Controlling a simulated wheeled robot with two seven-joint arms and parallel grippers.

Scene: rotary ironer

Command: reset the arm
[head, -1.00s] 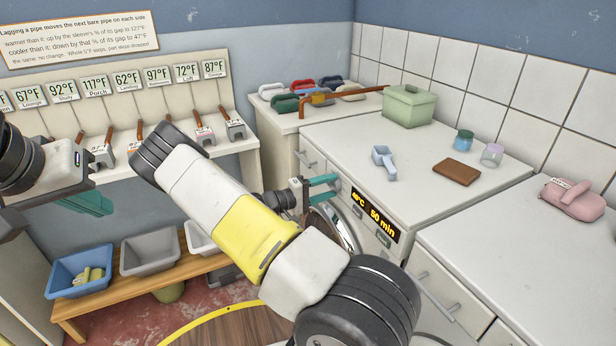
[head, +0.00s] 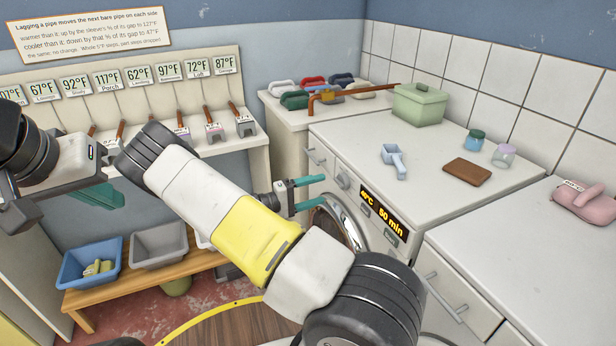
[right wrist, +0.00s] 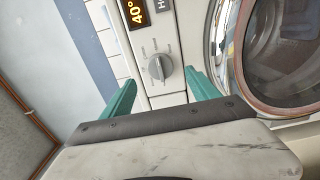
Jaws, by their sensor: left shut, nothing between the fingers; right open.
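My right gripper (head: 316,192) is open and empty, its teal fingers pointing at the front of the white washing machine (head: 335,152). In the right wrist view its fingers (right wrist: 160,88) stand apart on either side of the machine's dial (right wrist: 160,66), and I see nothing between them. My right arm, with its yellow band, crosses the middle of the head view. My left gripper (head: 112,198) is at the left, below the shelf of pipes, with its teal fingers shut and empty. Its fingers are partly hidden by its own body.
The washer's round door (head: 340,222) is beside my right gripper. The worktop holds a blue scoop (head: 394,160), brown block (head: 467,172), green box (head: 420,104) and two jars. A blue bin (head: 90,262) and grey bin (head: 160,245) stand on a wooden bench (head: 130,285).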

